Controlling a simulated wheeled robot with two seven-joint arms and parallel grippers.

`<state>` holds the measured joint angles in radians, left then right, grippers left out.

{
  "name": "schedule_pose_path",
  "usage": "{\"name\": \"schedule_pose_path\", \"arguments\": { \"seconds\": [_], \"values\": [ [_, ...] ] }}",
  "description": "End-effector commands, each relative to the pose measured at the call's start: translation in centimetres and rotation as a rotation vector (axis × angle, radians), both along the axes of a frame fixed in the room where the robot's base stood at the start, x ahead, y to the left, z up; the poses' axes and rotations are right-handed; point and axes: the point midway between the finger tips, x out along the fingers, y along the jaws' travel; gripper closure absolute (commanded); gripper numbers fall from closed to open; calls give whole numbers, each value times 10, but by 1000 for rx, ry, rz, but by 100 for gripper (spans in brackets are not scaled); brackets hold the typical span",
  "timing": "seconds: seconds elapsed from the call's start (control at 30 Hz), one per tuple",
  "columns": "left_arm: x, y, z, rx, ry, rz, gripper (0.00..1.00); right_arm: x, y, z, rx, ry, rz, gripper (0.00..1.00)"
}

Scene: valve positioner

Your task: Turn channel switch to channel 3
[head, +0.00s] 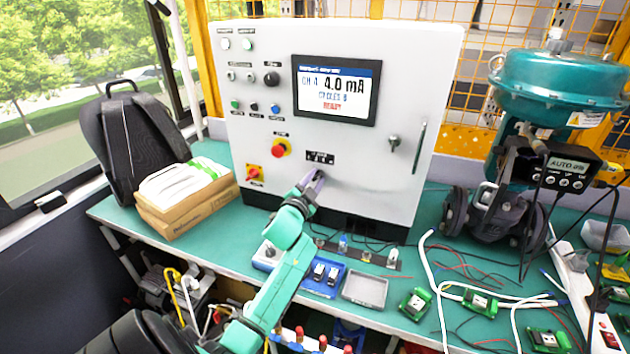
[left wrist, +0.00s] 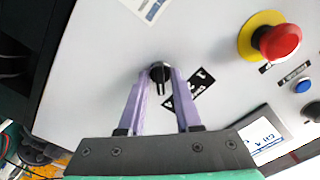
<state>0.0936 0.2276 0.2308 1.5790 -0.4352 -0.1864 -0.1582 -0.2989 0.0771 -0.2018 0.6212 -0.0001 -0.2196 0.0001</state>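The channel switch is a small black rotary knob (left wrist: 160,73) with a pale pointer line, on the front of the white control cabinet (head: 240,130). My left gripper (head: 316,178) is at this knob, low on the cabinet front. In the left wrist view its two purple fingers (left wrist: 161,80) stand on either side of the knob and look shut on it. In the head view the gripper hides the knob. A black label (left wrist: 187,92) is beside the knob. The cabinet's screen (head: 336,90) reads CH 4 and 4.0 mA. My right gripper is not in view.
A red emergency button on yellow (head: 280,149) and a red-yellow switch (head: 254,174) are left of the gripper. Blue and grey trays (head: 365,290) lie on the green bench below. A teal valve actuator (head: 560,80) stands at right, with loose cables nearby.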

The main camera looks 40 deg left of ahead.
Motion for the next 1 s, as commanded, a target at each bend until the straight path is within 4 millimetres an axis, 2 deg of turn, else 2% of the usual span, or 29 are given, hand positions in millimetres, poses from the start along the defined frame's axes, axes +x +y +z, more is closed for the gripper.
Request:
{"name": "schedule_pose_path", "arguments": {
  "seconds": [0.37, 1.0],
  "values": [
    [0, 0, 0, -59, -19, 0, 100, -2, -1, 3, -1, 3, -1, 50],
    [0, -1, 0, -428, -148, 1, 100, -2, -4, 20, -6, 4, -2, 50]
  ]
}}
